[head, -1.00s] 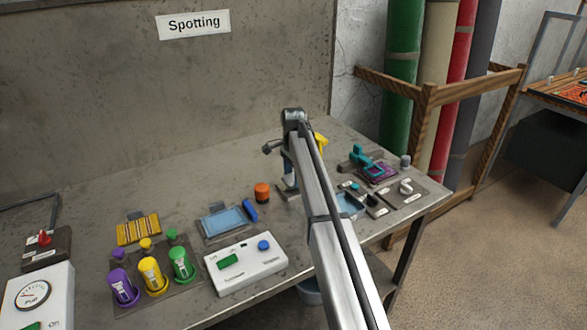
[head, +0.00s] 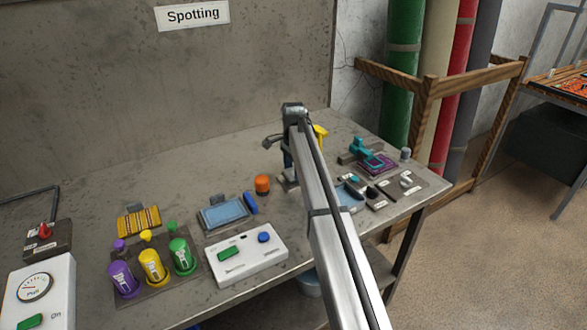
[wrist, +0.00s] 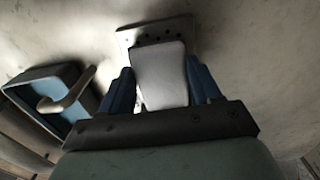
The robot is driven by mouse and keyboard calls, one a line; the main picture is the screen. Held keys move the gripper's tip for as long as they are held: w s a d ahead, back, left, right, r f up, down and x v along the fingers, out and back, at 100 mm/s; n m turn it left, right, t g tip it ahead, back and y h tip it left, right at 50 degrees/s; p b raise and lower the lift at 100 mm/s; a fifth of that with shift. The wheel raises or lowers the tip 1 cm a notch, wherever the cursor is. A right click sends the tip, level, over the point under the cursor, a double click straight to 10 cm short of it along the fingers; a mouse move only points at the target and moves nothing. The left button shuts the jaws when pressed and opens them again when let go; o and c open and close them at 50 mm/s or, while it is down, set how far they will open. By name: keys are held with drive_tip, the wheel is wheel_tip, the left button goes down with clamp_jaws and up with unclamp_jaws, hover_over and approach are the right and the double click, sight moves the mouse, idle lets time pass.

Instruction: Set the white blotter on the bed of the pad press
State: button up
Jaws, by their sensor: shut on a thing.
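The white blotter (wrist: 160,78) is a pale flat pad between the blue fingers of my gripper (wrist: 160,68) in the wrist view. My gripper is shut on it. Just beyond and partly under the blotter is a light plate with dark holes (wrist: 180,28), which looks like the bed of the pad press. I cannot tell whether the blotter touches it. In the head view my arm hides the blotter and most of the press; a yellow part (head: 321,133), perhaps its handle, shows behind the arm.
An orange knob (head: 262,184) and a blue pad tray (head: 222,213) stand left of my arm. A teal-handled tool (head: 364,150) stands to its right.

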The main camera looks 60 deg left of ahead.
drive_tip(key=shift+f, duration=0.55)
drive_tip(key=o, duration=1)
drive_tip(key=shift+o, duration=0.2)
wheel_tip(320, 180, up, 14)
idle(0.3)
idle(0.3)
